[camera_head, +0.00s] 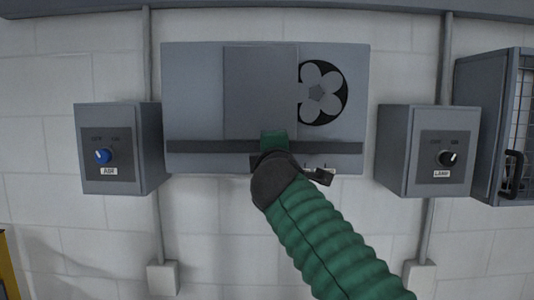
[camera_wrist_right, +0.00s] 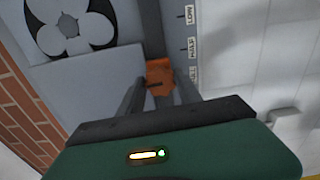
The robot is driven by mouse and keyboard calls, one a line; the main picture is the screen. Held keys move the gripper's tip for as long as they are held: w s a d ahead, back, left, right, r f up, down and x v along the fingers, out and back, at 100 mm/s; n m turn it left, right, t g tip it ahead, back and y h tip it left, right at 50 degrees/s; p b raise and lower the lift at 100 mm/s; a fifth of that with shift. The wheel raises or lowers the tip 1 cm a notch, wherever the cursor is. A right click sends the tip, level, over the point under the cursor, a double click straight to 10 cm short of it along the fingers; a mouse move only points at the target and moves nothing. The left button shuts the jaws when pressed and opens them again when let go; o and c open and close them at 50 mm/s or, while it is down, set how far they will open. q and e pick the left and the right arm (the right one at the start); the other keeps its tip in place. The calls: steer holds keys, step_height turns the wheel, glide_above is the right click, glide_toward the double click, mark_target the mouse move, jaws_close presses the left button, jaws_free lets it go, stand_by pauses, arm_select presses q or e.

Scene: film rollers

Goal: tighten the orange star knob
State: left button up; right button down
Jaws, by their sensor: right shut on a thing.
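The orange star knob (camera_wrist_right: 158,75) shows in the right wrist view, at the dark strip beside a grey panel. My right gripper (camera_wrist_right: 160,88) is shut on it, with one finger on each side. Part of the knob is hidden by the fingers. In the head view my right arm, in a green ribbed sleeve, reaches up from the lower right to the strip (camera_head: 210,147) along the lower part of the grey wall unit (camera_head: 190,90). The arm hides the knob there. My left gripper is in neither view.
A grey box with a blue knob (camera_head: 103,156) hangs left of the unit. A box with a black knob (camera_head: 448,158) hangs right, beside a mesh-fronted cabinet (camera_head: 490,120). The fan opening (camera_head: 322,92) is above the strip. White block wall lies below.

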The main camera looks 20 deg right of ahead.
steer(key=shift+d+f, duration=0.15)
steer(key=shift+d, duration=0.15)
steer(key=c, duration=1.1)
jaws_free()
steer(key=shift+o, duration=1.1)
steer(key=shift+d, duration=0.25)
steer(key=shift+o, duration=0.3)
steer(key=shift+d, duration=0.45)
arm_select(q)
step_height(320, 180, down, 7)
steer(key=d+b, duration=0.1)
steer(key=b, duration=0.6)
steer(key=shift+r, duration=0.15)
arm_select(e)
steer(key=v, duration=1.6)
steer(key=shift+s, duration=0.4)
